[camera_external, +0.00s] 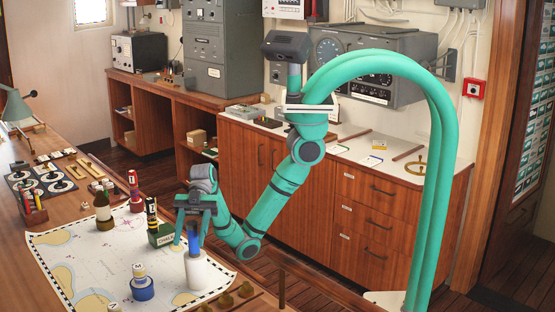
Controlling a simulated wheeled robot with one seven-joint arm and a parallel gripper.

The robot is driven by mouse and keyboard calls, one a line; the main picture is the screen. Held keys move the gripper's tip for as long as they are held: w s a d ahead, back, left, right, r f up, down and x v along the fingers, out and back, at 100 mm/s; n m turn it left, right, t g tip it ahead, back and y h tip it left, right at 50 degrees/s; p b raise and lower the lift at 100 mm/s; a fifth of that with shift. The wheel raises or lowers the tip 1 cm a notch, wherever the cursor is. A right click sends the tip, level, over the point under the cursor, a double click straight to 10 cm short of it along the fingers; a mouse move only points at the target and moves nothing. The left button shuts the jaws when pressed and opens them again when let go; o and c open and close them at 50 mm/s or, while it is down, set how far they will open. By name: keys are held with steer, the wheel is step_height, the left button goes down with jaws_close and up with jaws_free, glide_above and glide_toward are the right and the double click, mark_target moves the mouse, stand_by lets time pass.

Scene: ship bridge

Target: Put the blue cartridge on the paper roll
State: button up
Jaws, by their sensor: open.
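The blue cartridge (194,245) is upright, and its lower end meets the top of the white paper roll (196,274) in this view. It looks to be resting on the roll, but I cannot tell whether it sits on the top face or in a hole. The paper roll stands upright on the chart near its right edge. My gripper (191,239) points down with its jaws open. One finger is on each side of the cartridge, and its upper part is partly hidden by the gripper.
A green box (161,236) with a dark, yellow-banded item stands left of my gripper. A blue round container (142,289), a bottle (103,212) and a red item (134,190) stand on the chart (85,257). Brown knobs (226,299) line the front right edge.

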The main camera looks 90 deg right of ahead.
steer(key=v, duration=1.2)
steer(key=shift+w, duration=0.1)
